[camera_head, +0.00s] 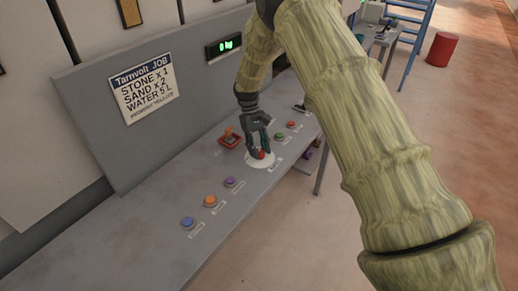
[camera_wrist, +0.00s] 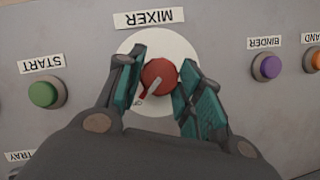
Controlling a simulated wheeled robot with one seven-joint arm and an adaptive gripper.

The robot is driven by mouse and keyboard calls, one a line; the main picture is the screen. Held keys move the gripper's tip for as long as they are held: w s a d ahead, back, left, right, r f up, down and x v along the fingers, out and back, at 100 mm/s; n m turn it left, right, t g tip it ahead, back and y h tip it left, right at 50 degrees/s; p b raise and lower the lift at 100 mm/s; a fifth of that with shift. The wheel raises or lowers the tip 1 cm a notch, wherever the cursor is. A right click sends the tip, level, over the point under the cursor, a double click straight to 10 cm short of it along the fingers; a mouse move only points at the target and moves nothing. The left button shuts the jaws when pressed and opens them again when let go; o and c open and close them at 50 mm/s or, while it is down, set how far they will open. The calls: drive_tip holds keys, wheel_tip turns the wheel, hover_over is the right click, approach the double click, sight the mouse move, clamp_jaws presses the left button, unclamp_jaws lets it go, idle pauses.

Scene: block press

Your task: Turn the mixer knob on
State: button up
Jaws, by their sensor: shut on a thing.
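The mixer knob is a round red knob (camera_wrist: 159,75) on a white disc (camera_wrist: 160,38), under an upside-down MIXER label (camera_wrist: 149,18) in the wrist view. A pale pointer on the knob aims to the lower left there, near a small red mark on the disc.
A green START button (camera_wrist: 43,94) and a purple BINDER button (camera_wrist: 267,67) flank the knob. The head view shows more buttons, including an orange one (camera_head: 210,201) and a blue one (camera_head: 187,222), a red-based orange switch (camera_head: 230,139), a job sign (camera_head: 144,88) and a green display (camera_head: 224,46).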

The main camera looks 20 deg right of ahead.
drive_tip(key=o, duration=1)
drive_tip(key=v, duration=1.2)
